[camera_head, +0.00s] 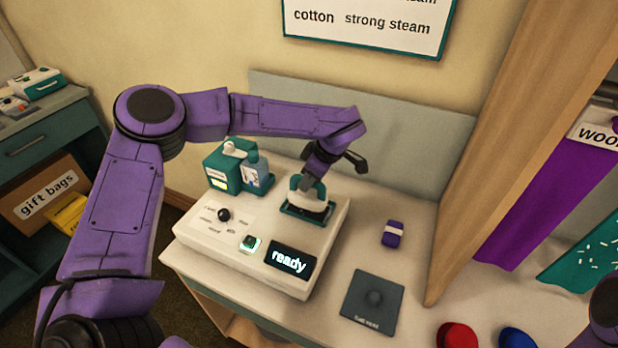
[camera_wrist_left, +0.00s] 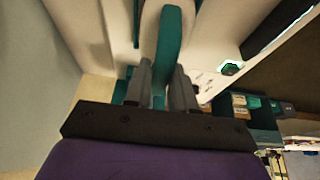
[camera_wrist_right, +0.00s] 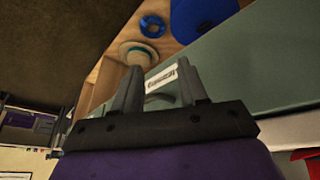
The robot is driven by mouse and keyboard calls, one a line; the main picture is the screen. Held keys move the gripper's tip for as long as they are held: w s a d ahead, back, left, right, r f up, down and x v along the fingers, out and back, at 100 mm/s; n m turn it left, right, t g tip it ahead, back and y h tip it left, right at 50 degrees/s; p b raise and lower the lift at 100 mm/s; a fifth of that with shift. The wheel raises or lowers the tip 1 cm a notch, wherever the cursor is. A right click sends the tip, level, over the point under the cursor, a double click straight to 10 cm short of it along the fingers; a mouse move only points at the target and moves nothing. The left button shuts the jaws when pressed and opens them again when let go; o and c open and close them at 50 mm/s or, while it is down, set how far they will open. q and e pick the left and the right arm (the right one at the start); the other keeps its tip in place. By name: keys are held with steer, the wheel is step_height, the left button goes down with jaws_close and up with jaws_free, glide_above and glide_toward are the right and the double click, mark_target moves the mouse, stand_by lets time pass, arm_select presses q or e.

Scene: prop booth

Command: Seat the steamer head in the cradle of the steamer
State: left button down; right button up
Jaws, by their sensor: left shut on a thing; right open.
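The white steamer (camera_head: 270,235) stands on the table with its display (camera_head: 291,260) reading "ready". The steamer head, with a teal handle (camera_head: 296,184), is at the teal-rimmed cradle (camera_head: 326,214) on the back right of the steamer's top. I cannot tell whether it rests fully in the cradle. My left gripper (camera_head: 308,184) is shut on the head's handle, which also shows between the fingers in the left wrist view (camera_wrist_left: 168,60). My right gripper (camera_wrist_right: 158,88) is open and empty in the right wrist view; a bit of my right arm shows at the head view's right edge.
A teal bottle holder (camera_head: 228,170) stands behind the steamer's left. A purple block (camera_head: 393,234) and a dark pad (camera_head: 373,302) lie right of it. Red (camera_head: 457,336) and blue (camera_head: 516,338) items sit at the front right. A wooden post (camera_head: 500,150) bounds the right.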

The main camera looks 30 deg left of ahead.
arm_select(q)
steer(key=shift+w+f, duration=0.1)
steer(key=shift+f, duration=0.8)
steer(key=shift+f, duration=0.1)
steer(key=shift+f, duration=0.5)
steer(key=c, duration=0.9)
jaws_free()
steer(key=shift+o, duration=0.2)
